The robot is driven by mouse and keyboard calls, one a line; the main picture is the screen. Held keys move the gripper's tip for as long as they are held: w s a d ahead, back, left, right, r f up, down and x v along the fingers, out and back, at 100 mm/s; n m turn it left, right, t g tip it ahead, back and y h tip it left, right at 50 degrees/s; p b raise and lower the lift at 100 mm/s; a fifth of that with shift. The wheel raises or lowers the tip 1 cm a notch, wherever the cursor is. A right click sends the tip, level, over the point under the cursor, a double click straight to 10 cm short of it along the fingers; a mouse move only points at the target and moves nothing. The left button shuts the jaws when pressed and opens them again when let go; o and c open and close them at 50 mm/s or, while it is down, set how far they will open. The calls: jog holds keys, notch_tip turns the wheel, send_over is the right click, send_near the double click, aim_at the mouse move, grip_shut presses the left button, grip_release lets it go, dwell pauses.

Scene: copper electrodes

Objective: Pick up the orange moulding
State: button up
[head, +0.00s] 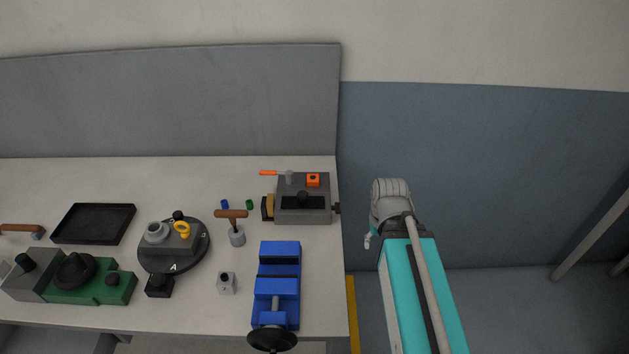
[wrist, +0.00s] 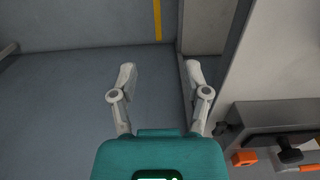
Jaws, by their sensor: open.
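The orange moulding (head: 313,180) is a small orange block with a dark opening. In the head view my arm stands to the right of the table and the fingers are mostly hidden.
An orange-handled screwdriver (head: 270,173) and a grey cylinder (head: 289,178) are left of the moulding. A blue vice (head: 277,286) stands in front of the fixture. A black tray (head: 94,223) lies far left. The wall panel (head: 170,105) rises behind the table (head: 330,245).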

jog(key=o, duration=0.4)
jog(key=shift+w+a+f, duration=0.1)
jog(key=shift+w, duration=0.2)
jog(key=n+y+b, duration=0.5)
jog(key=n+y, duration=0.9)
jog(key=n, duration=0.4)
send_near(318, 177)
jog(key=shift+w+d+r, duration=0.15)
jog(key=shift+d+r, duration=0.55)
jog(key=shift+d, duration=0.25)
jog(key=shift+a+f, duration=0.1)
jog(key=shift+h, duration=0.3)
jog(key=b+x, duration=0.3)
jog(key=x, duration=0.4)
jog(key=shift+a+f, duration=0.2)
jog(key=shift+a, duration=0.5)
